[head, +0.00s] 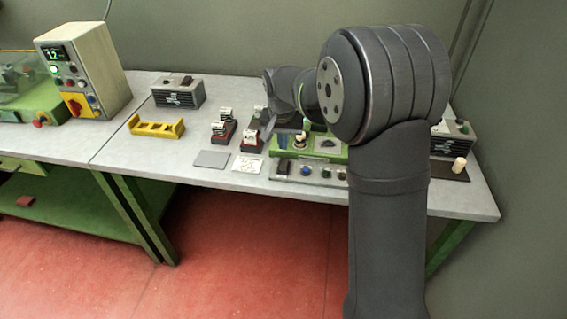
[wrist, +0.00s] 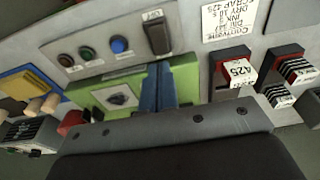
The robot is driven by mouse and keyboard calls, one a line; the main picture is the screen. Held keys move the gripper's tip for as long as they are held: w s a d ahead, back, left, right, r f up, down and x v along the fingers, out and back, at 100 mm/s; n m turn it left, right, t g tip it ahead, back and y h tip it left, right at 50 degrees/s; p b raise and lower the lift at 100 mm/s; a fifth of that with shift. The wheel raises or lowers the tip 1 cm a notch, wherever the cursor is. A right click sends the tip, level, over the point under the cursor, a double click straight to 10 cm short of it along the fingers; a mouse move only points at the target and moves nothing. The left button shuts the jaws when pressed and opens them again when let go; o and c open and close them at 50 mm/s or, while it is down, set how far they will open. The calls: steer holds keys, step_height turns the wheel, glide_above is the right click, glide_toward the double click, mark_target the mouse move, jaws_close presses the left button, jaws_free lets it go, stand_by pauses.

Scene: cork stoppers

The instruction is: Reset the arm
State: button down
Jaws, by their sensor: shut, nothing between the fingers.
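My gripper (wrist: 158,88) shows in the wrist view as two blue fingers side by side, shut with nothing between them. They are in front of the green fixture (wrist: 186,80), which carries a grey plate with a dark knob (wrist: 118,98). I cannot tell whether the fingertips touch it. In the head view my arm bends over the bench and hides the right part of the green fixture (head: 332,157). The fingers are hard to make out there.
A button panel (wrist: 108,48) lies along the fixture's front. Labelled red-and-black holders (head: 250,141) and a note card (head: 248,164) are to the left. A yellow rack (head: 157,127) and control box (head: 85,68) stand farther left. A pale stopper (head: 459,164) stands at right.

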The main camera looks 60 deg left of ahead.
step_height(320, 180, down, 7)
steer(key=shift+f, duration=0.1)
stand_by(0.5)
steer(key=shift+r, duration=0.2)
steer(key=shift+r, duration=4.15)
step_height(320, 180, up, 4)
glide_above(283, 165)
steer(key=d, duration=0.3)
steer(key=shift+w+a+r+g+y, duration=0.2)
steer(key=shift+w+g+y, duration=0.05)
steer(key=shift+g+y, duration=0.15)
